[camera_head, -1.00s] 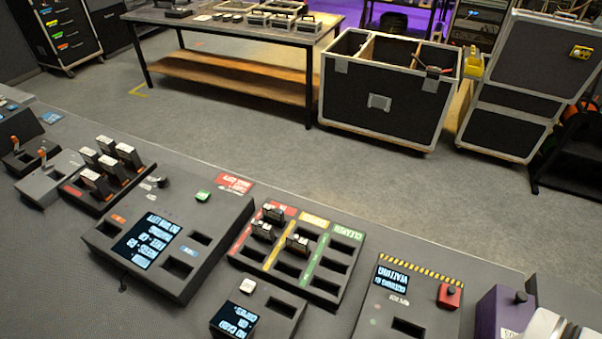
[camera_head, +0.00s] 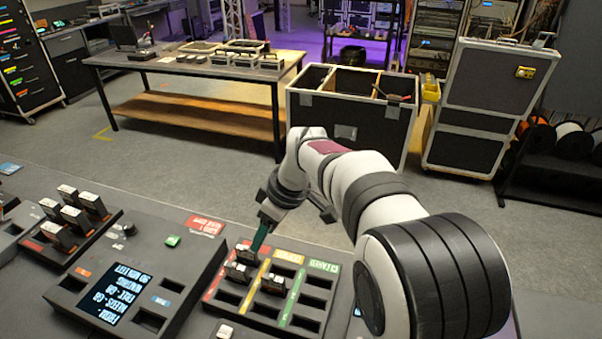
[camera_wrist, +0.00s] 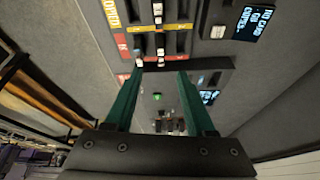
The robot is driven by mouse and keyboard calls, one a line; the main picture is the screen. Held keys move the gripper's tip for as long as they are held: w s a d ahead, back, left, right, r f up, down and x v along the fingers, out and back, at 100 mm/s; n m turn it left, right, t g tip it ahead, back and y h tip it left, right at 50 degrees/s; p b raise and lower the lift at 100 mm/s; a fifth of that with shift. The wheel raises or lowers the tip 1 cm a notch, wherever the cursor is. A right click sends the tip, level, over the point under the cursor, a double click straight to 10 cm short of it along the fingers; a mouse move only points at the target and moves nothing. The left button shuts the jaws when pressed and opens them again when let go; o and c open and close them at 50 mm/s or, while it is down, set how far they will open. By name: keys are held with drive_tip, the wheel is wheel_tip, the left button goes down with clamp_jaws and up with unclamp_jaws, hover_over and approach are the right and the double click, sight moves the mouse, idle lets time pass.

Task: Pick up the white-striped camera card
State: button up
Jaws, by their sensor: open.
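Several dark camera cards with pale tops stand in slots of a sorting tray (camera_head: 232,313) with red, yellow and green column labels. Two cards (camera_head: 238,271) are in the red column and one card (camera_head: 273,284) is in the yellow column. I cannot make out which card has the white stripe. My gripper (camera_head: 259,240) is open above the red column, close to its far card. In the wrist view its two green fingers (camera_wrist: 160,71) are spread, and a card (camera_wrist: 138,60) shows near the left fingertip. I see nothing held between them.
A card rack (camera_head: 63,241) holding several white-topped cards stands at the left. A console with a lit screen (camera_head: 112,301) sits between it and the sorting tray. A smaller lit screen (camera_wrist: 254,22) shows in the wrist view. A worktable (camera_head: 193,66) and open road case (camera_head: 345,125) stand beyond.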

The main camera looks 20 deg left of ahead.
sight(236, 266)
drive_tip(key=shift+n, duration=0.9)
drive_tip(key=a+x, duration=0.1)
drive_tip(key=x, duration=1.1)
drive_tip(key=a+r+x, duration=0.1)
drive_tip(key=x, duration=0.5)
drive_tip(key=shift+a, duration=0.3)
clamp_jaws()
